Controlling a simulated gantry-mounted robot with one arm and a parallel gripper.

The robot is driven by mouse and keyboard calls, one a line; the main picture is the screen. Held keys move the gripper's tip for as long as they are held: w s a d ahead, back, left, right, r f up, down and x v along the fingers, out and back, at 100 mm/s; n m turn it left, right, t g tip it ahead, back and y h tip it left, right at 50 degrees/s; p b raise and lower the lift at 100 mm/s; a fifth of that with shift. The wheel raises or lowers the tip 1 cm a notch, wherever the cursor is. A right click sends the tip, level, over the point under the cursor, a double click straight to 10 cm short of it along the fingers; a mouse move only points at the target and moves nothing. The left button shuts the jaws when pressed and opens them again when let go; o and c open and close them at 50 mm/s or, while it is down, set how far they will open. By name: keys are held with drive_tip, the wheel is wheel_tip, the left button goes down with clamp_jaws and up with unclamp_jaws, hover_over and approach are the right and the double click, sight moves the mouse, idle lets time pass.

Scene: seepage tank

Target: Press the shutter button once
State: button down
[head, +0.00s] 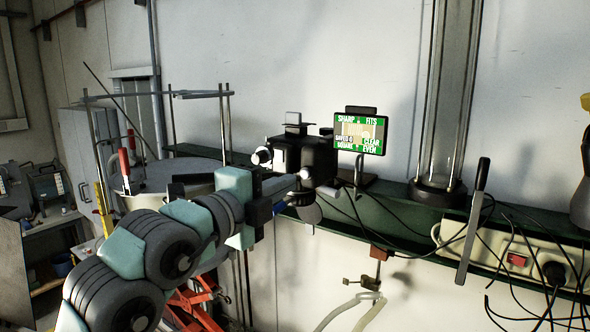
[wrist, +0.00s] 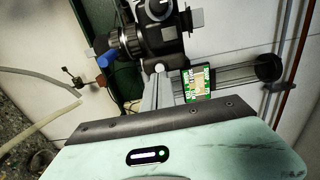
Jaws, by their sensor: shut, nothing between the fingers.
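The black camera (head: 318,158) stands on the green shelf, with a small monitor beside it. In the wrist view, the camera body (wrist: 155,38) is at the top, with a ribbed round part at its left. My gripper (head: 303,176) is shut and empty, its grey fingers pointing at the camera's near side. In the wrist view, my gripper's tips (wrist: 159,74) end at a small pale round spot on the camera. I cannot tell whether that spot is the shutter button, or whether the tips touch it.
The lit monitor (head: 360,132) shows words including SHARP, FITS, CLEAR, SQUARE and EVEN. A clear column (head: 452,95) and a long black-and-grey handle (head: 473,220) stand right. A power strip (head: 515,258) with cables is at the shelf front. A round tank (head: 165,178) is behind my arm.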

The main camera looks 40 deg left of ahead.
drive_tip(key=shift+w+a+p, duration=0.2)
drive_tip(key=shift+w+p, duration=0.15)
drive_tip(key=shift+w, duration=0.6)
drive_tip(key=shift+w+a+p, duration=0.15)
drive_tip(key=shift+w+p, duration=0.2)
drive_tip(key=shift+w, duration=0.6)
drive_tip(key=w+f+b, duration=0.1)
drive_tip(key=b, duration=0.2)
drive_tip(key=shift+w+a+b, duration=0.1)
drive_tip(key=shift+w+b, duration=0.05)
drive_tip(key=shift+b, duration=0.2)
drive_tip(key=shift+w+f, duration=0.1)
drive_tip(key=shift+f, duration=0.15)
drive_tip(key=shift+s+r+b, duration=0.2)
drive_tip(key=shift+s+b, duration=0.2)
drive_tip(key=b, duration=0.4)
approach(306, 179)
drive_tip(key=s+d+r, duration=0.1)
drive_tip(key=s, duration=0.5)
drive_tip(key=shift+s, duration=0.4)
